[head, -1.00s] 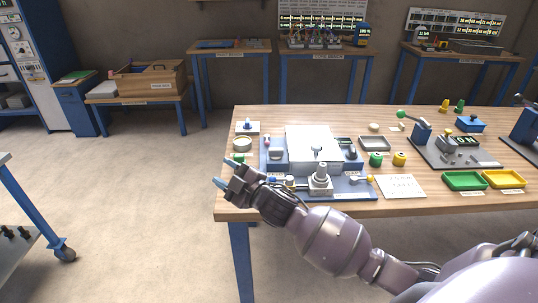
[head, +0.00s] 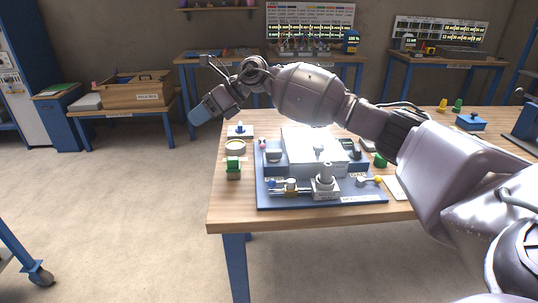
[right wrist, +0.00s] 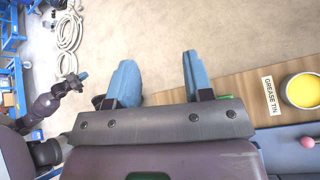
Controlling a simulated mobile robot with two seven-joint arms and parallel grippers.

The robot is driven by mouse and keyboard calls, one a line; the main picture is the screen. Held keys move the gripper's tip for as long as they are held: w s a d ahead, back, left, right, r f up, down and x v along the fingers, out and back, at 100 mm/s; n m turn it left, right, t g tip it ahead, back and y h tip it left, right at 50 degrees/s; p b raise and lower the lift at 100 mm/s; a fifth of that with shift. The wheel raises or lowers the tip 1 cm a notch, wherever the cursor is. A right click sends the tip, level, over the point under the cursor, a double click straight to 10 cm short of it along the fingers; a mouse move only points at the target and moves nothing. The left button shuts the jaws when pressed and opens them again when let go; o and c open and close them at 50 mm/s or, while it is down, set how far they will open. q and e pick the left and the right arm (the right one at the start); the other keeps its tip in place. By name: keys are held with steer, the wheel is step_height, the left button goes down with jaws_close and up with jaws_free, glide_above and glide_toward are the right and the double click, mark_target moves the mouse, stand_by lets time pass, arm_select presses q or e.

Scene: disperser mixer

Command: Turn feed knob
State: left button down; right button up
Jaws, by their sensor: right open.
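The mixer (head: 320,198) is a blue base on the wooden table, with a pale box and several knobs and fittings. A grey post with a cylindrical top (head: 325,176) stands at its front, a brass fitting (head: 291,187) left of it and a yellow-tipped lever (head: 378,180) right. A pink knob (right wrist: 307,142) shows at the right wrist view's edge. I cannot read which is the feed knob. My right gripper (head: 200,112) is raised beyond the table's left edge, clear of the mixer; its blue fingers (right wrist: 155,78) are apart and empty. My left gripper (right wrist: 76,80) is small in the right wrist view.
My right arm passes above the mixer's back and hides part of the table. Open floor lies left of the table.

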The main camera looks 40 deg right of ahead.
steer(key=d+f+n+g+h, duration=0.25)
steer(key=d+h, duration=0.35)
steer(key=d, duration=0.5)
steer(key=g+h, duration=0.3)
steer(key=h, duration=0.1)
glide_above(272, 150)
steer(key=f, duration=0.2)
steer(key=shift+n+t, duration=0.25)
steer(key=shift+n, duration=0.1)
step_height(272, 150, down, 9)
steer(key=shift+b, duration=0.85)
steer(key=shift+f, duration=0.65)
steer(key=c, duration=0.6)
arm_select(q)
steer(key=shift+w+d+f, duration=0.1)
steer(key=shift+d+f, duration=0.05)
steer(key=shift+f, duration=0.5)
arm_select(e)
jaws_close()
